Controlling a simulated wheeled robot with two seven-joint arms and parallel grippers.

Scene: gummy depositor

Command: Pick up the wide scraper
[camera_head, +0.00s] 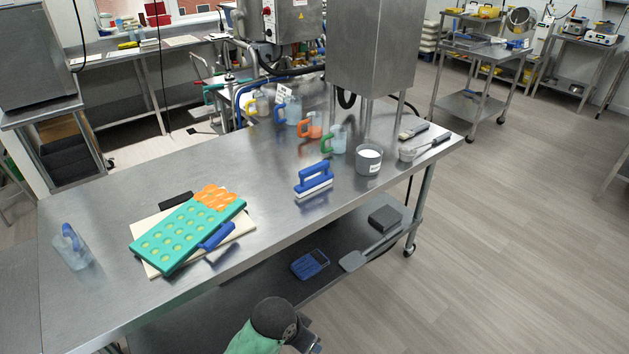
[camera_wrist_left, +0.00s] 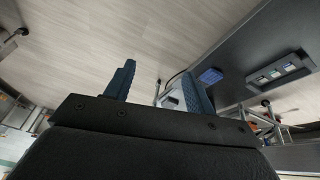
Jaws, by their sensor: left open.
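A blue-handled tool (camera_head: 314,180) with a wide pale lower edge stands on the steel table, right of the middle; it looks like the wide scraper. A smaller blue-handled scraper (camera_head: 217,237) lies at the front edge of a pale board beside a teal mold. My left gripper (camera_wrist_left: 158,76) is open in the left wrist view, its two dark blue fingers apart with nothing between them. In the head view my arm shows at the bottom edge, in front of the table and away from the blue tools. My right gripper is not in view.
The teal mold (camera_head: 165,246) and an orange piece (camera_head: 216,197) lie on the board (camera_head: 152,268). Jugs (camera_head: 336,141) and a grey cup (camera_head: 369,159) stand behind and right of the wide tool. A lower shelf holds a blue scale (camera_head: 310,264).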

